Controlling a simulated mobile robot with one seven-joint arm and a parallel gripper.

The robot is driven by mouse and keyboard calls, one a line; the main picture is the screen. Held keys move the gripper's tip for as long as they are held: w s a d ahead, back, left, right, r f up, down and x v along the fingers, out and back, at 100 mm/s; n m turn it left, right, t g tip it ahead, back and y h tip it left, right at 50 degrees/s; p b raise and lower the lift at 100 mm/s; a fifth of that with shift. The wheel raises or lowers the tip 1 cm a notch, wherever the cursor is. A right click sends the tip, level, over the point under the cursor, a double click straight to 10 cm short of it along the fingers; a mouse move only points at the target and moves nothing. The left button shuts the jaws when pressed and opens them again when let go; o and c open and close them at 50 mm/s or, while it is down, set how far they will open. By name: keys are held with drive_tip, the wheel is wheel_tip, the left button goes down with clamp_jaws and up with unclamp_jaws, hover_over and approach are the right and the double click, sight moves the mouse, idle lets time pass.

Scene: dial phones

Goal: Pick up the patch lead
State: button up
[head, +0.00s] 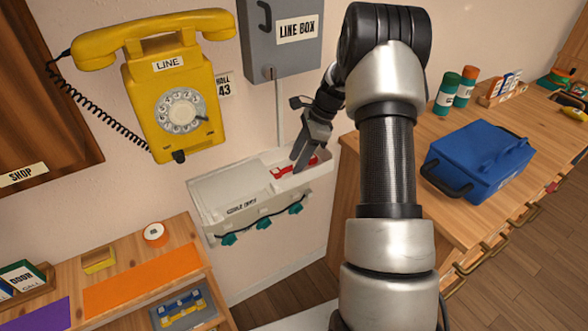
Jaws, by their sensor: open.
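A small red item (281,173), perhaps the patch lead, lies in the right part of the white wall tray (203,192); it is too small to make out fully. My gripper (303,160) points down at that end of the tray, over and beside the red item, with its fingers open. It partly covers the red item, and I cannot tell whether the fingers touch it. A dark cable (262,222) with several teal pieces runs along the tray's front.
A yellow dial phone (200,70) with a coiled cord hangs above the tray, left of the grey line box (282,75). A wooden counter (425,235) with a blue bag (480,160) stands right. A lower shelf unit (195,235) stands front left.

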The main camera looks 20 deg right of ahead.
drive_tip(key=shift+a+f, duration=0.1)
drive_tip(key=shift+f, duration=0.1)
drive_tip(key=shift+c, duration=0.5)
clamp_jaws()
drive_tip(key=shift+r, duration=0.1)
